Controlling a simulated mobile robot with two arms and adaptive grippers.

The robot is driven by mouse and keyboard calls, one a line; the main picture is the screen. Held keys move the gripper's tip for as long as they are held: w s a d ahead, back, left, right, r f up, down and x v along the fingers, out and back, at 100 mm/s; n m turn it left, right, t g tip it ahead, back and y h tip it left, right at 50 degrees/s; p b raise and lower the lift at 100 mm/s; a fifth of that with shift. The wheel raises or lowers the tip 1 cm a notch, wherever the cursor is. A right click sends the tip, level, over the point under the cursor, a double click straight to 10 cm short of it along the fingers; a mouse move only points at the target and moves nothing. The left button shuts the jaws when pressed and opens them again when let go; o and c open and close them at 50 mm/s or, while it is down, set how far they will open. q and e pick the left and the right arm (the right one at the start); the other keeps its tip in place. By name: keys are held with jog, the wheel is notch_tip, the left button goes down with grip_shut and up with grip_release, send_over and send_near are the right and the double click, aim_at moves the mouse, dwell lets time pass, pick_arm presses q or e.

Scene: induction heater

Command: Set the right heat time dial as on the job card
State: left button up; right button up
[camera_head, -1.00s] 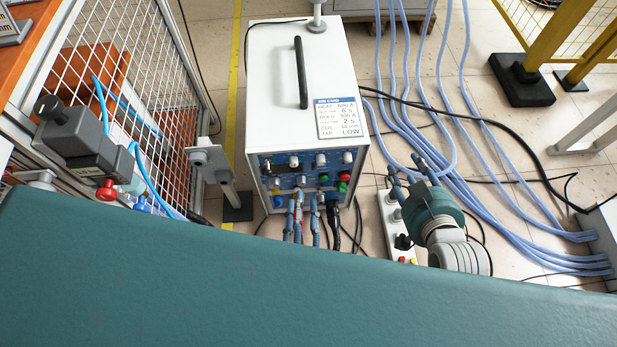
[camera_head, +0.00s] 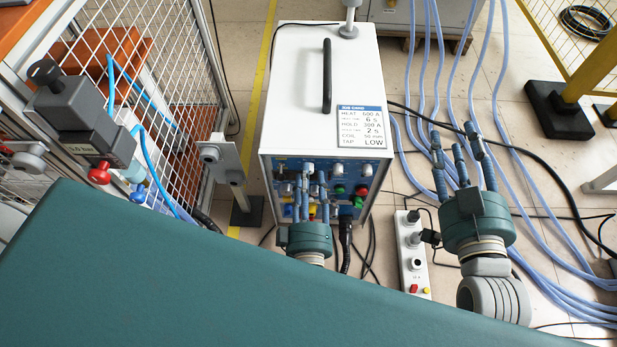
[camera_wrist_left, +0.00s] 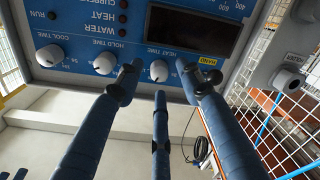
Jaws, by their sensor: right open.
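The white induction heater (camera_head: 300,80) stands upright with its blue control panel (camera_wrist_left: 75,30) facing my left gripper. In the left wrist view the heat time dial (camera_wrist_left: 159,71) is a white knob between the fingertips of my left gripper (camera_wrist_left: 157,80). The fingers are spread around it; contact is not clear. In the head view my left gripper (camera_head: 311,185) covers part of the panel. My right gripper (camera_head: 460,150) is open and empty, right of the heater.
The hold time dial (camera_wrist_left: 105,62) and cool time dial (camera_wrist_left: 49,55) sit beside the heat time dial. A power strip (camera_head: 412,255) and blue hoses (camera_head: 500,170) lie on the floor at right. A mesh fence (camera_head: 190,80) stands at left.

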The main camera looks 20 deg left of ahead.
pick_arm(q)
jog(key=shift+w+a, duration=0.15)
jog(key=shift+w, duration=0.15)
pick_arm(e)
jog(key=shift+a+r, duration=0.1)
jog(key=shift+r, duration=0.25)
pick_arm(q)
grip_shut()
jog(key=shift+a+n, duration=0.1)
jog(key=shift+n, duration=0.5)
pick_arm(e)
jog(key=shift+f, duration=0.2)
pick_arm(q)
jog(key=shift+a+n, duration=0.15)
jog(key=shift+n, duration=3.75)
pick_arm(e)
jog(key=shift+w+a+r+t, duration=0.15)
jog(key=shift+r+t, duration=0.25)
jog(key=shift+r, duration=0.45)
